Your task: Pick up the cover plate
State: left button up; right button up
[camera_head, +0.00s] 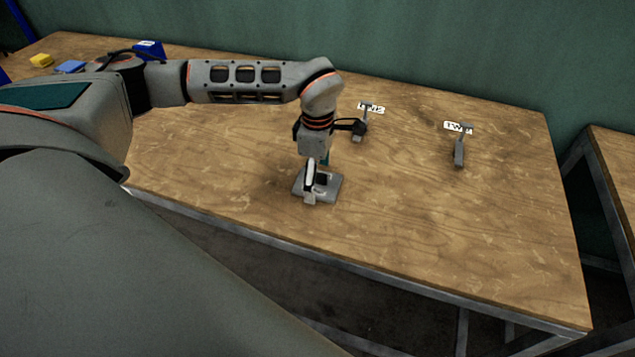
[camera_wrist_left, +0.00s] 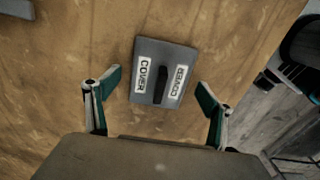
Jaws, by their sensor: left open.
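The cover plate (camera_wrist_left: 150,93) is a grey square plate with a dark raised handle and two white labels, one reading COVER. It lies on the wooden table and also shows in the head view (camera_head: 331,190), partly hidden by my gripper. My left gripper (camera_head: 315,190) is above it, pointing down. In the left wrist view my left gripper (camera_wrist_left: 158,98) is open, one finger on each side of the plate, with nothing held. My right gripper is not in view.
Two grey stands (camera_head: 360,130) and (camera_head: 459,150) with white labels stand farther back on the wooden table (camera_head: 470,230). A blue bin (camera_head: 150,50) and a yellow block (camera_head: 41,60) sit at the far left.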

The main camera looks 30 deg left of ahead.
pick_arm(q)
jog(key=c, duration=1.7)
jog(key=shift+o, duration=0.2)
jog(key=shift+r, duration=0.1)
